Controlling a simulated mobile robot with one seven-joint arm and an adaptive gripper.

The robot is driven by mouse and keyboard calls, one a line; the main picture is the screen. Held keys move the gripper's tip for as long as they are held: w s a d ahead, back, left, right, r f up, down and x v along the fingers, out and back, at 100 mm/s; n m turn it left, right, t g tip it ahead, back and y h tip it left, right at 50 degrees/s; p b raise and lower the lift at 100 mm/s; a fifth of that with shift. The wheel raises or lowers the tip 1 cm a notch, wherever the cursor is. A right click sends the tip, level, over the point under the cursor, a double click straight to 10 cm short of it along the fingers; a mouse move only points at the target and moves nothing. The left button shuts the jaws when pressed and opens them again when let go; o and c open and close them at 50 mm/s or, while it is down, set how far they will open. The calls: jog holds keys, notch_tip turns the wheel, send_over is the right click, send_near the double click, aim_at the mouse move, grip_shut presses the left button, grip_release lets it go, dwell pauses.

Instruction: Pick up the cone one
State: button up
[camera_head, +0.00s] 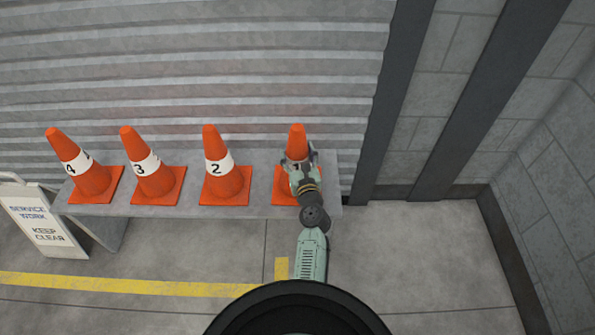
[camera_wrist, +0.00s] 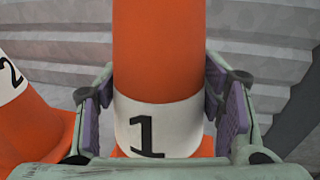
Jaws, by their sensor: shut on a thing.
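The cone one (camera_head: 297,137) is orange with a white band and stands upright at the right end of a grey bench. In the wrist view the cone one (camera_wrist: 158,60) fills the middle, with a black "1" on its white band. My gripper (camera_head: 300,160) is around it at band height, one finger on each side. In the wrist view my gripper's (camera_wrist: 163,108) purple pads are against the cone's left and right sides. My gripper hides part of the band and base in the head view.
Cones two (camera_head: 215,150), three (camera_head: 140,148) and four (camera_head: 70,155) stand in a row to the left on the bench (camera_head: 262,205). Cone two is close to my gripper's left side. A corrugated shutter (camera_head: 200,60) is behind. A sign (camera_head: 42,222) stands at left.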

jog(key=c, duration=0.8)
grip_shut()
jog(key=shift+r, duration=0.2)
